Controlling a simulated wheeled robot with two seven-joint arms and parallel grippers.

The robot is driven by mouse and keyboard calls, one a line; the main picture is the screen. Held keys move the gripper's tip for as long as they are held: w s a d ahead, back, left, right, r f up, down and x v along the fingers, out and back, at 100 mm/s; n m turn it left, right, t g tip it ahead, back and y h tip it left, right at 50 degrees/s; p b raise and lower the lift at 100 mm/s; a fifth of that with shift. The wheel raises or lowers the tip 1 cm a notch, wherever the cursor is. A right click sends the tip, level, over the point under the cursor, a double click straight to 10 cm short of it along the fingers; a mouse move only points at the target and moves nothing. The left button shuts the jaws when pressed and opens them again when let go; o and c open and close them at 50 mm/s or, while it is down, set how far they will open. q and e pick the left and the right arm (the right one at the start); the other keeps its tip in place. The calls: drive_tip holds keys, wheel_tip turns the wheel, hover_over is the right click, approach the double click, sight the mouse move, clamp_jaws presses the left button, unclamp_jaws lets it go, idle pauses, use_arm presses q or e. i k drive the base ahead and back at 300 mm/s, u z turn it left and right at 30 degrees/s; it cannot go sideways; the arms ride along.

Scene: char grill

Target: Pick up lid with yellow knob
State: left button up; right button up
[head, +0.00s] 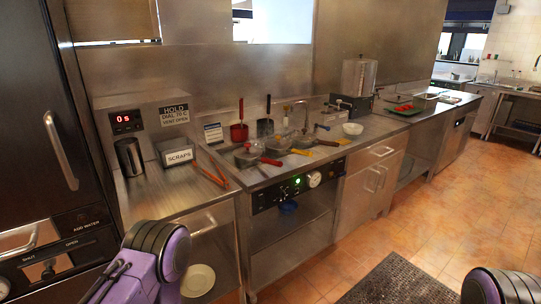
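I cannot make out a lid with a yellow knob for certain. A small yellow part (301,152) shows on the counter, at the right of a cluster of grey metal pieces; it may be a knob or a handle. Grey rounded pieces (283,141) beside it look like pans or lids, too small to tell. A red-handled piece (270,161) lies at the left of the yellow part. My left and right arms show as purple and black links at the bottom edge, well short of the counter. Neither gripper's fingers show.
Red-handled tongs (209,175) and a SCRAPS bin (178,153) stand on the left counter section (150,196). A white bowl (352,129) stands right of the cluster. A dark cabinet (40,110) rises at left. A dark mat (388,281) lies on the open tiled floor.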

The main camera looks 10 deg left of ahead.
sight(277, 143)
drive_tip(key=z, duration=0.95)
drive_tip(key=i, duration=1.9)
drive_tip(key=u, duration=0.75)
